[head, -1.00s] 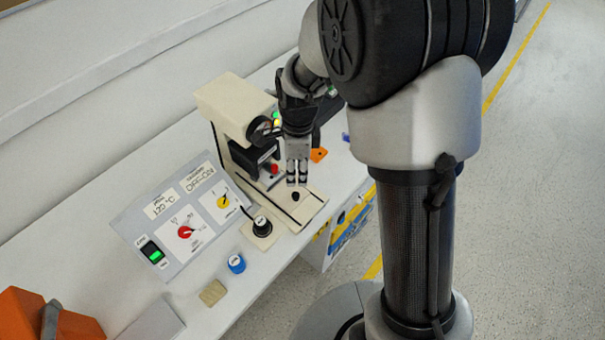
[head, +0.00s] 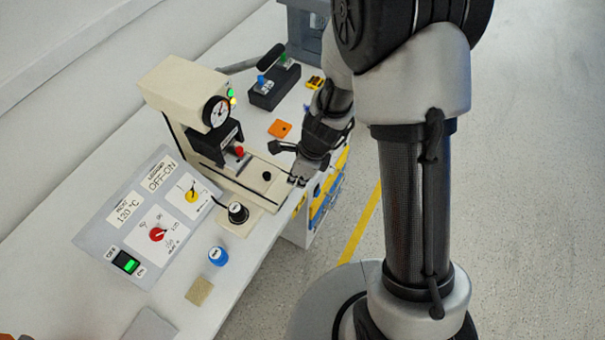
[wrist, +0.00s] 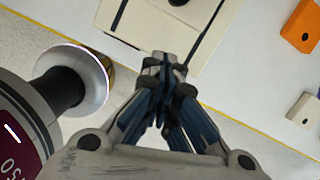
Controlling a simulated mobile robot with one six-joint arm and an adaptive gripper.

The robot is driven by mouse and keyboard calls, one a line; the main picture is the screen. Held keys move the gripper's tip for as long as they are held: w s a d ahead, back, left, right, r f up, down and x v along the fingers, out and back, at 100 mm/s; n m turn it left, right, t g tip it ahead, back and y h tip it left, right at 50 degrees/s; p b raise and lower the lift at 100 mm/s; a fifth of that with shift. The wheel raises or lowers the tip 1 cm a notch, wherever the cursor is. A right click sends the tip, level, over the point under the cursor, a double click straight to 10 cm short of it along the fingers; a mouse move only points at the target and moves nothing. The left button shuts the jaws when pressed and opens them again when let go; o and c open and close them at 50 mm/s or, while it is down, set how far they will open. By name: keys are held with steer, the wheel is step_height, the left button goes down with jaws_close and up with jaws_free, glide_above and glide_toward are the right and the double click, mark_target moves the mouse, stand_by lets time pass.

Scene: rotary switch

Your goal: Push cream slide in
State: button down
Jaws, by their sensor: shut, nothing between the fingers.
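The cream slide (head: 257,172) sticks out from the cream press (head: 185,92), with a black knob (head: 267,176) on top. It also shows at the top of the wrist view (wrist: 150,22). My gripper (head: 294,181) is low at the slide's outer end, tilted, with its fingers shut and empty. In the wrist view the closed fingertips (wrist: 165,62) are at the slide's near edge. I cannot tell whether they touch it.
A control panel (head: 110,215) with dials and a green-lit switch lies left of the press. A black knob on a cream base (head: 237,212), a blue cap (head: 218,256) and a tan block (head: 199,291) stand nearby. An orange piece (head: 279,128) lies behind my gripper.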

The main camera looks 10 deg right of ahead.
mark_target(268, 171)
steer(key=shift+w+a+p, duration=0.15)
steer(key=shift+w+a, duration=0.1)
steer(key=shift+a, duration=0.35)
steer(key=shift+w+a+p, duration=0.1)
steer(key=shift+w+a, duration=0.2)
steer(key=shift+a, duration=0.35)
steer(key=shift+w+a+p, duration=0.15)
steer(key=shift+w+a, duration=0.1)
steer(key=shift+a, duration=0.35)
steer(key=shift+a, duration=0.1)
steer(key=shift+w+a+r+p, duration=0.1)
steer(key=shift+w+a+p, duration=0.2)
steer(key=shift+p, duration=0.2)
steer(key=w+a+p, duration=0.2)
steer(key=shift+a+p, duration=0.25)
steer(key=shift+p, duration=0.1)
steer(key=shift+w+a, duration=0.15)
